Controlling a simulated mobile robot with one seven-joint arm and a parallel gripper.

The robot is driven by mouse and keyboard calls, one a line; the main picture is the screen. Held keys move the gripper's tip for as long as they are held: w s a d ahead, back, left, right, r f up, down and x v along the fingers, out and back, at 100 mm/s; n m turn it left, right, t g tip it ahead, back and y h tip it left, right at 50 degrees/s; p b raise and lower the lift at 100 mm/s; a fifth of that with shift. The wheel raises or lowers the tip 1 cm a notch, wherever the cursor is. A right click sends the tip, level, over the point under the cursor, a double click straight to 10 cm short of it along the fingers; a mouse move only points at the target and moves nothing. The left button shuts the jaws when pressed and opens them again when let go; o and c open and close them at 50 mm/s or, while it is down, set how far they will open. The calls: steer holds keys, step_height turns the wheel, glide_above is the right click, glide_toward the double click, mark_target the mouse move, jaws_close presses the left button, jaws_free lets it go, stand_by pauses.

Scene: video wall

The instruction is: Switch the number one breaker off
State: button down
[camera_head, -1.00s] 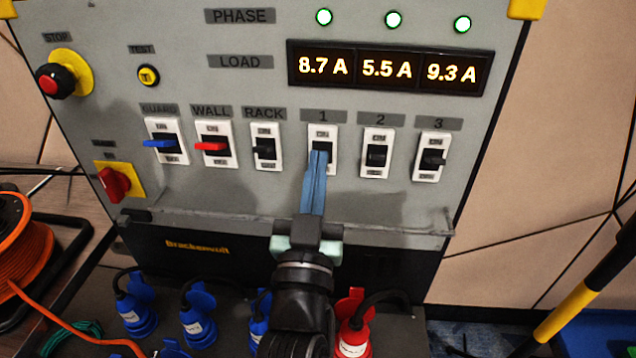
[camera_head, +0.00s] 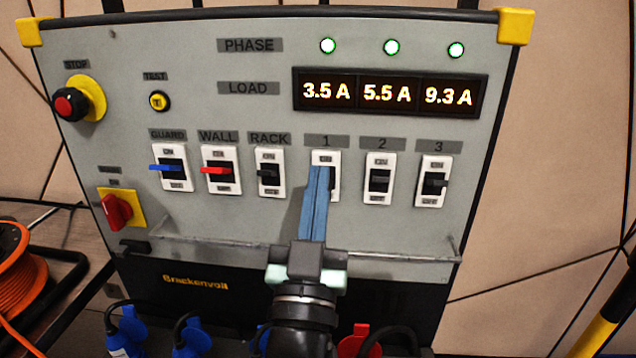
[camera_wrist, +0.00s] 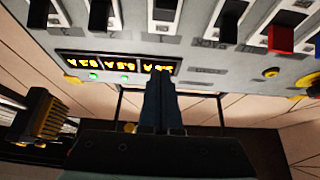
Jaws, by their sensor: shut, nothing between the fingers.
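The number 1 breaker (camera_head: 333,158) is a white-framed switch with a dark slot, below the label "1" on the grey panel. My gripper (camera_head: 319,170) is shut and empty; its blue fingers rise from below and cover the left and lower parts of this breaker. I cannot tell its lever position or whether the fingertips touch it. The load display (camera_head: 388,93) reads 3.5 A, 5.5 A and 9.3 A. The wrist view shows my shut fingers (camera_wrist: 160,82) and the display (camera_wrist: 118,65) upside down.
The black-levered RACK breaker (camera_head: 270,160) is left of number 1; the number 2 breaker (camera_head: 379,160) is right. The red WALL (camera_head: 219,154) and blue GUARD (camera_head: 173,152) breakers are farther left. A rail (camera_head: 400,251) runs along the panel below. An orange cable reel (camera_head: 12,270) stands left.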

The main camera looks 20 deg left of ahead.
steer(key=s+d+f+b, duration=0.1)
steer(key=s+f+b, duration=0.3)
steer(key=f, duration=0.3)
steer(key=shift+s+d+f, duration=0.2)
steer(key=shift+s, duration=0.35)
